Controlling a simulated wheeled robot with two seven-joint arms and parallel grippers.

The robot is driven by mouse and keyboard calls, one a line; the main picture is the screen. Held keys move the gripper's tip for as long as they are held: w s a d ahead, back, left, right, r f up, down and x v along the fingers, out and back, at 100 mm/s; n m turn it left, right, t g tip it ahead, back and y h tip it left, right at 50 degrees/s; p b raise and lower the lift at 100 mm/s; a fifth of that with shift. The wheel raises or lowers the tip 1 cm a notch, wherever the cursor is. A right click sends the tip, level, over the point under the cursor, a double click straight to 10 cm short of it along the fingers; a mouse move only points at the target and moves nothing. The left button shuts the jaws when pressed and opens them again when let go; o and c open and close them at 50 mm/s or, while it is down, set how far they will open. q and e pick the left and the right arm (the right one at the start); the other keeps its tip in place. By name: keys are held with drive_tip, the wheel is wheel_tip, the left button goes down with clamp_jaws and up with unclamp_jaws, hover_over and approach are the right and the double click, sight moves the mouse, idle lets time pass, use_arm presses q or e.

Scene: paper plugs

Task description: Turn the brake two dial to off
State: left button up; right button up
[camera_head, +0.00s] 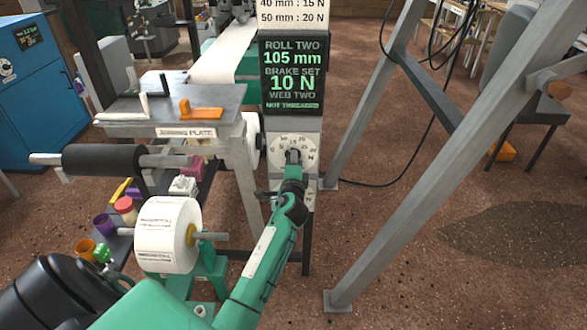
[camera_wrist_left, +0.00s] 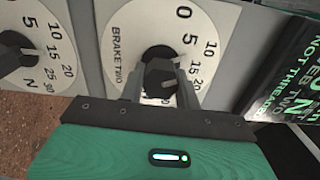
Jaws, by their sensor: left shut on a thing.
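The brake two dial has a white face (camera_head: 308,143) with black numbers, on a grey post below a screen. In the left wrist view, its face (camera_wrist_left: 121,29) reads BRAKE TWO, with 0, 5, 10, 15 and 20 visible. My left gripper (camera_head: 293,160) reaches the dial from below. Its fingers (camera_wrist_left: 161,88) are shut on the dark dial knob (camera_wrist_left: 158,72), one on each side. The gripper hides part of the face, and I cannot tell exactly where the knob points. The screen (camera_head: 291,78) reads BRAKE SET 10 N. My right gripper is not in view.
A second dial (camera_wrist_left: 38,50) sits beside this one in the left wrist view. A joining plate table (camera_head: 215,98) and a white paper roll (camera_head: 167,233) stand left of the post. A slanted metal frame leg (camera_head: 440,155) stands to the right.

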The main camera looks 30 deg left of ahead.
use_arm(q)
drive_tip(key=n+b, duration=0.2)
drive_tip(key=n, duration=0.2)
drive_tip(key=shift+f+n, duration=0.15)
drive_tip(key=shift+n, duration=1.35)
drive_tip(key=shift+n+b, duration=0.45)
drive_tip(key=shift+n, duration=0.75)
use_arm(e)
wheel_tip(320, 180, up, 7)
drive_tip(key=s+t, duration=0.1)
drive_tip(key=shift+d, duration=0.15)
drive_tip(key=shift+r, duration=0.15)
use_arm(q)
drive_tip(key=o, duration=1)
drive_tip(key=shift+r, duration=0.2)
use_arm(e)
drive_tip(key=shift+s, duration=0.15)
use_arm(q)
drive_tip(key=shift+s, duration=0.1)
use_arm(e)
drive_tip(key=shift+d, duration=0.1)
